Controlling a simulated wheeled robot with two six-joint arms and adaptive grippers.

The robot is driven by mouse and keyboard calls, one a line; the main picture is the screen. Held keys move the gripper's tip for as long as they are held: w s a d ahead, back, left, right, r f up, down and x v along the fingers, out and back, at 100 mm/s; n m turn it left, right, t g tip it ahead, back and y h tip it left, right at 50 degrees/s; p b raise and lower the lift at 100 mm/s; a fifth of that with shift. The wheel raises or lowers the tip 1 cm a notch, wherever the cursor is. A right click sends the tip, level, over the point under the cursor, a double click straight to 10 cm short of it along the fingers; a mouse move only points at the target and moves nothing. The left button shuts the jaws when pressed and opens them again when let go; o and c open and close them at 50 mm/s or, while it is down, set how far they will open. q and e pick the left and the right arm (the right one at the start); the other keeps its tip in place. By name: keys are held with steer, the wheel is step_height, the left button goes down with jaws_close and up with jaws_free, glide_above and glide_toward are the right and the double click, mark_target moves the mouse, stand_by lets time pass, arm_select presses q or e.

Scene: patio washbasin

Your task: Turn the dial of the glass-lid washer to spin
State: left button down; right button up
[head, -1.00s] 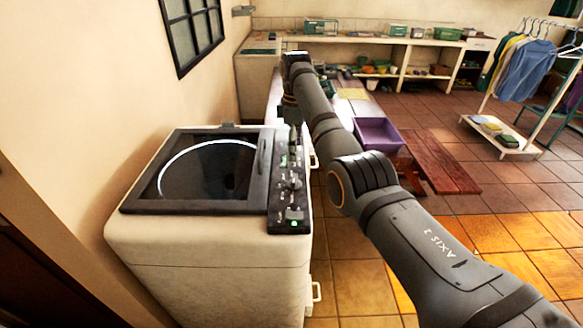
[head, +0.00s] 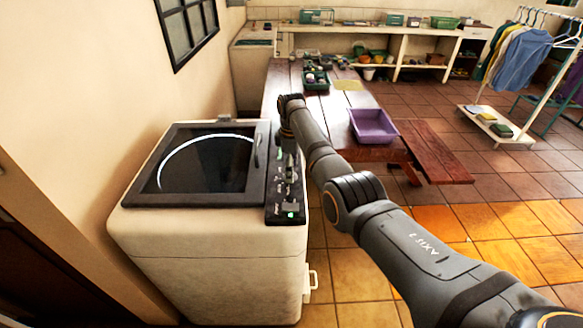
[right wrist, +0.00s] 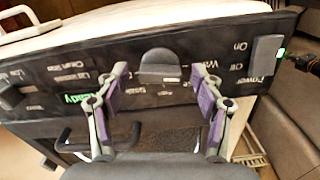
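The glass-lid washer (head: 215,245) is white, with a dark glass lid that is closed. Its black control panel (head: 286,205) runs along the right side, with a small green light at the near end. In the right wrist view, the dark dial (right wrist: 160,66) sits mid-panel among white labels, many hard to read, and a green "Ready" display. My right gripper (right wrist: 158,74) is open and empty. Its two purple-padded fingers stand on either side of the dial in that view, with gaps. In the head view my right arm hides part of the panel.
A wooden table (head: 345,112) with a purple tub (head: 373,128) stands behind my right arm. A wooden bench (head: 433,152) is beside it. Tiled floor is open at right.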

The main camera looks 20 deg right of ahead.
steer(key=c, duration=1)
steer(key=shift+c, duration=0.2)
steer(key=shift+r, duration=0.1)
steer(key=shift+r+m+p, duration=0.15)
steer(key=shift+m+p, duration=0.95)
steer(key=shift+p, duration=0.05)
steer(key=m+p, duration=0.1)
steer(key=m, duration=0.1)
steer(key=shift+s+m+p, duration=0.1)
steer(key=shift+m+p, duration=0.2)
steer(key=shift+p, duration=0.05)
steer(key=m+p, duration=0.1)
steer(key=m, duration=0.1)
steer(key=shift+m, duration=0.4)
steer(key=m, duration=0.2)
steer(key=shift+a+m+p, duration=0.1)
steer(key=shift+m+p, duration=0.2)
steer(key=shift+p, duration=0.1)
steer(key=m, duration=0.5)
steer(key=shift+a, duration=0.1)
steer(key=shift+m, duration=0.4)
